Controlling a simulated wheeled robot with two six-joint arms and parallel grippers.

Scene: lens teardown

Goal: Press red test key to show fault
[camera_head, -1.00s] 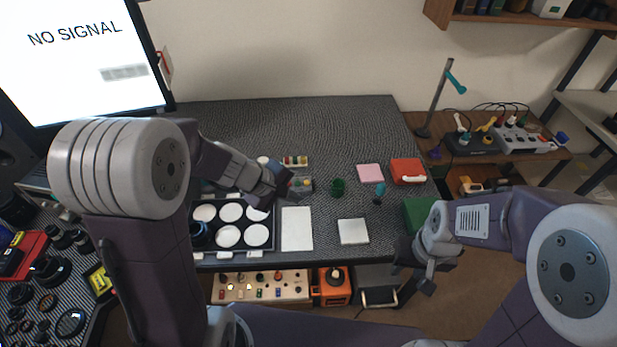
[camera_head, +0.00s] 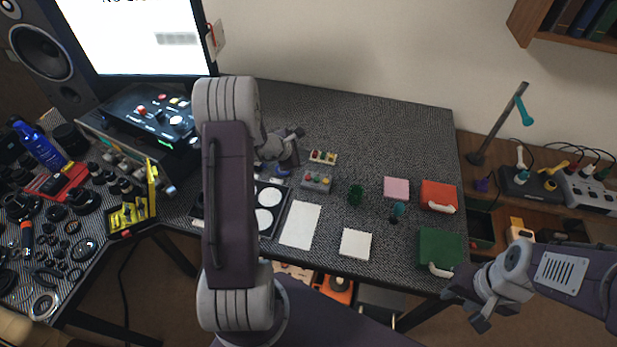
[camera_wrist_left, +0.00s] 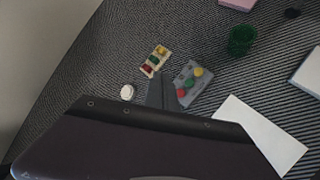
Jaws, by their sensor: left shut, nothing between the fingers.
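A grey box (camera_head: 317,181) with red, green and yellow buttons sits on the dark worktable; its red button (camera_wrist_left: 181,93) shows in the left wrist view. A small cream holder (camera_head: 323,157) with red, green and yellow pieces lies behind it. A black console (camera_head: 150,116) at the left also has a red key (camera_head: 141,111); I cannot tell which red one is the test key. My left gripper (camera_head: 299,132) is shut and empty, left of and behind the grey box. Its fingers (camera_wrist_left: 162,92) show beside the box. My right gripper (camera_head: 465,307) is open and empty near the front right edge.
A monitor (camera_head: 136,45) stands at back left. A black tray (camera_head: 270,230) with white discs is partly behind my left arm. White sheets (camera_head: 300,226), a green cup (camera_head: 355,195) and red (camera_head: 438,195) and green (camera_head: 441,249) boxes lie rightward. The table's back is clear.

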